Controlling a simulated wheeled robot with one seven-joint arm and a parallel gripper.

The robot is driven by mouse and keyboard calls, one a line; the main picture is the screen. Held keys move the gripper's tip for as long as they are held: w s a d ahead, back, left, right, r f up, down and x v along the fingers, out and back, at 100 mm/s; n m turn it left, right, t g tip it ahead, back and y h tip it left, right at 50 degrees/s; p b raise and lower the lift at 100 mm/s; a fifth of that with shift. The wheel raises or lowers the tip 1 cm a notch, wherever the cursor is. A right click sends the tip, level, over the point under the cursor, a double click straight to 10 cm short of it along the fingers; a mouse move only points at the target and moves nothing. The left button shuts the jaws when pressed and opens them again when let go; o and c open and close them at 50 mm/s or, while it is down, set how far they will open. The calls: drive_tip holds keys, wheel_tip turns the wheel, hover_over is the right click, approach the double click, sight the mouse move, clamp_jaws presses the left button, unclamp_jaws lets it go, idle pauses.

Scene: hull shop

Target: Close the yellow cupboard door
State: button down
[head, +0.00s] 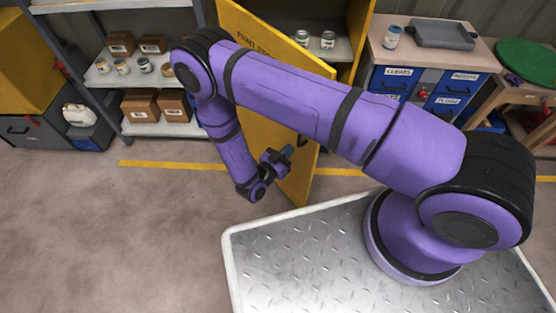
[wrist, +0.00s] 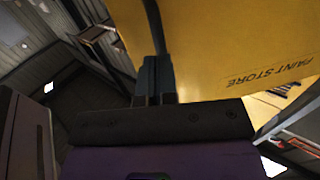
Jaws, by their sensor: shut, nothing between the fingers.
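The yellow cupboard (head: 358,35) stands at the back with its door (head: 262,118) swung open toward me. The door bears the words PAINT STORE, and a dark handle (head: 303,141) shows near its free edge. In the wrist view the door (wrist: 225,45) fills the upper right, with its lettering upside down. My gripper (head: 286,152) is in front of the door's lower part, close to it; I cannot tell if it touches. In the wrist view my gripper (wrist: 154,75) is shut and empty, its fingertips beside a dark bar. My arm hides part of the door and cupboard.
Inside the cupboard, paint tins (head: 328,40) stand on a shelf. A grey shelf rack (head: 110,77) with boxes and tins is at left. A blue drawer unit (head: 418,88) with a tray (head: 443,34) on top is at right. The floor (head: 110,220) at front left is clear.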

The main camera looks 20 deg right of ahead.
sight(298, 142)
drive_tip(key=shift+x, duration=1.45)
drive_tip(key=shift+d, duration=0.15)
